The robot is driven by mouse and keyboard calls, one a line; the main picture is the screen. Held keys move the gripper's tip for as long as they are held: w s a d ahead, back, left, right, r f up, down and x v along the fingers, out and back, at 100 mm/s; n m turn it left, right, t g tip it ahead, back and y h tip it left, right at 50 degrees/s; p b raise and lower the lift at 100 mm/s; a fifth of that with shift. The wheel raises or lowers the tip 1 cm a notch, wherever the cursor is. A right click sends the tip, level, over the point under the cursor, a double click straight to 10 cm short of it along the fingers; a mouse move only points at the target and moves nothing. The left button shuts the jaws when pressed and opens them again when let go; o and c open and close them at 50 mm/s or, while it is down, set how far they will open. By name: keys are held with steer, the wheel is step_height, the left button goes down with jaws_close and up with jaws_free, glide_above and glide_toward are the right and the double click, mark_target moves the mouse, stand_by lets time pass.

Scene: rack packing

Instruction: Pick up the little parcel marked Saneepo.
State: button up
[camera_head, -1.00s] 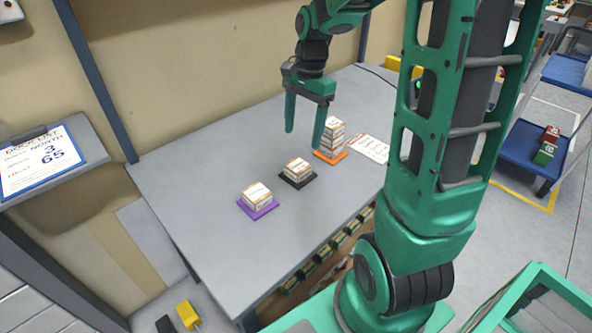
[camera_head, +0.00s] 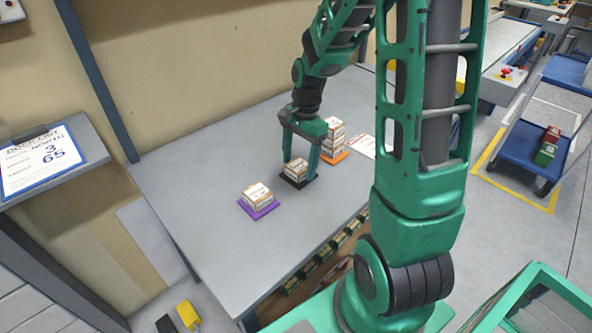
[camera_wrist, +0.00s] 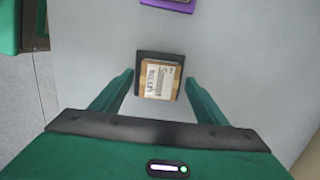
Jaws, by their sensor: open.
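Small white-and-brown parcels stand on three coloured mats on the grey table; their print is too small to read, so I cannot tell which is marked Saneepo. One parcel (camera_head: 257,193) is on the purple mat (camera_head: 263,213). Another parcel (camera_head: 295,170) is on the black mat (camera_head: 291,183), and a taller stack (camera_head: 335,133) is on the orange mat (camera_head: 341,157). My gripper (camera_head: 299,170) is open, its fingers on either side of the parcel on the black mat. In the wrist view this parcel (camera_wrist: 158,80) lies between and slightly beyond the fingertips (camera_wrist: 158,82), with visible gaps.
A printed white sheet (camera_head: 364,146) lies right of the orange mat. The table (camera_head: 190,205) is clear at left and front. A blue cart (camera_head: 525,150) with red and green boxes stands at the right. A sign (camera_head: 38,160) is at the left.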

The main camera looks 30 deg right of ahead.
steer(key=shift+f, duration=0.15)
steer(key=c, duration=1.2)
steer(key=shift+r, duration=0.2)
